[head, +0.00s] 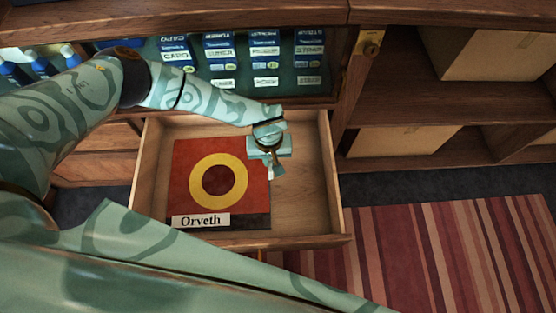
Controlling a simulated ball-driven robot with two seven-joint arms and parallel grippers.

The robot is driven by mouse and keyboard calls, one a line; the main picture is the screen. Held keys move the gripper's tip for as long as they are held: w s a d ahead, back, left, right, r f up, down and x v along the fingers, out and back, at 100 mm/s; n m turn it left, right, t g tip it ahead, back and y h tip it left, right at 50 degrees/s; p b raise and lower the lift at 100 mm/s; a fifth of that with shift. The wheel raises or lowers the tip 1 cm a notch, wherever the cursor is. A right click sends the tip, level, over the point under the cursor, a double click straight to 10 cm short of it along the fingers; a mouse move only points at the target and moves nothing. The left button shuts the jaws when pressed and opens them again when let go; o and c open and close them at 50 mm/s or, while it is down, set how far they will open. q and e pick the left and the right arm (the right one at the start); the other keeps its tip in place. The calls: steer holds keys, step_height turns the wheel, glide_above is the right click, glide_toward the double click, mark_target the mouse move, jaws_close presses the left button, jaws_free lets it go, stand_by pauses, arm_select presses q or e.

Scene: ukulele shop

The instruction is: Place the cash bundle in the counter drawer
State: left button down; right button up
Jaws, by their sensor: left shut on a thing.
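The counter drawer (308,205) is pulled open in the middle of the head view. My left gripper (274,171) points down over the right part of the drawer, just right of a red box or card inside it. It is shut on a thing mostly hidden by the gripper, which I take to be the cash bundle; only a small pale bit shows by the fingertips. I cannot tell whether it touches the drawer floor. My right gripper is not in view.
A red square item (184,163) with a yellow ring and an "Orveth" label lies in the drawer's left part. The drawer floor to its right is bare. Packaged goods (264,50) hang behind. Shelves with boxes (397,143) stand right, above a striped rug (440,250).

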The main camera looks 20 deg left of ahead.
arm_select(q)
steer(key=shift+w+d+f+b, duration=0.25)
steer(key=shift+w+d+f, duration=0.1)
steer(key=shift+f, duration=0.2)
steer(key=shift+w+d+f+b, duration=0.25)
steer(key=shift+d+f, duration=0.05)
steer(key=shift+f, duration=0.25)
step_height(320, 180, down, 4)
steer(key=shift+w+d+r+b, duration=0.1)
steer(key=shift+w+r+b, duration=0.1)
steer(key=shift+b, duration=0.75)
steer(key=shift+r, duration=0.2)
steer(key=shift+f, duration=0.15)
steer(key=c, duration=1.5)
jaws_free()
